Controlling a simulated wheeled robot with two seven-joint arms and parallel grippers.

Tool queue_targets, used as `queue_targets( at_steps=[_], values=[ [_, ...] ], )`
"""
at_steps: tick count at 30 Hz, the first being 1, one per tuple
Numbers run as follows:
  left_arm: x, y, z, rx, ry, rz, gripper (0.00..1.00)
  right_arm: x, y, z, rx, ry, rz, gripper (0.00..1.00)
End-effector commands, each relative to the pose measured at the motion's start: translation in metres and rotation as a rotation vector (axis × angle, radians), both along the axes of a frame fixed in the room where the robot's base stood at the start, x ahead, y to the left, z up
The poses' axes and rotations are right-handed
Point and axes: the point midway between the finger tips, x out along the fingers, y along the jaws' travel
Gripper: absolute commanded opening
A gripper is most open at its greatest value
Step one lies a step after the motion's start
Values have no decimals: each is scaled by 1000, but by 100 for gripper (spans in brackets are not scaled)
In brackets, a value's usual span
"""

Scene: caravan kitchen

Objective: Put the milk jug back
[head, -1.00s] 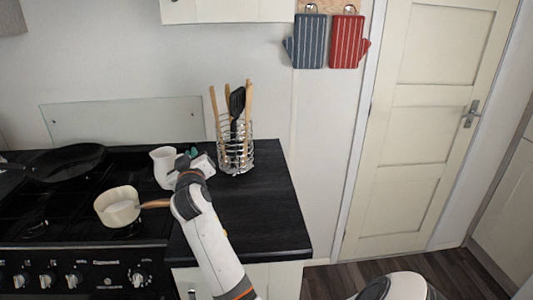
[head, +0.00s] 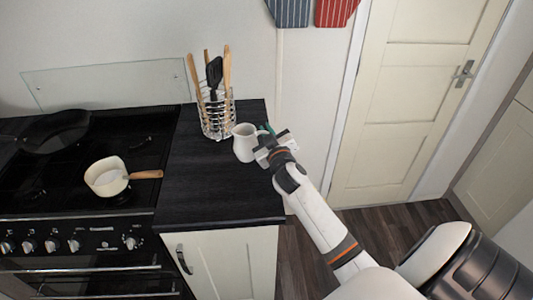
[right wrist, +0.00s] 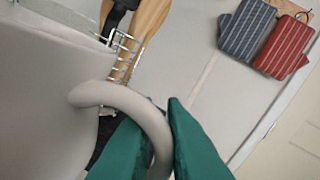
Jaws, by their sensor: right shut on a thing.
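The white milk jug (head: 245,143) is at the right end of the dark worktop (head: 205,181), in front of and to the right of the wire utensil holder, and looks upright. My right gripper (head: 268,139) is at the jug's right side, shut on its handle. In the right wrist view the green fingers (right wrist: 157,145) sit either side of the curved handle (right wrist: 150,121), and the jug's pale body (right wrist: 40,95) fills the left. Whether the jug's base touches the worktop is hard to tell. My left gripper is not in view.
The wire utensil holder (head: 219,119) with wooden and black utensils stands close behind the jug. A cream saucepan (head: 106,178) and a black frying pan (head: 55,131) are on the hob to the left. The worktop's front is clear.

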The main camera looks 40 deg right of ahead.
Motion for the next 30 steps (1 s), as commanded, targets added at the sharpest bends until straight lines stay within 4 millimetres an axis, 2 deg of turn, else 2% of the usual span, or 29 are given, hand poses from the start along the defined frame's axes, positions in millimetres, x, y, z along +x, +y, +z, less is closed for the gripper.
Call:
queue_targets(
  at_steps=[3,8,15,28,29,30],
  values=[
    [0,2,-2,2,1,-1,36,0,0,-20,3,-1,0,0],
    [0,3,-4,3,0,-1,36,0,0,-33,1,-4,-2,0],
    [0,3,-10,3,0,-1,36,1,0,-64,1,-2,-1,0],
    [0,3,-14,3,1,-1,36,0,0,-70,0,-4,0,0],
    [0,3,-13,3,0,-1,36,0,0,-70,-1,-2,-1,15],
    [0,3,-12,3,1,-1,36,0,0,-69,0,-1,0,22]
  ],
)
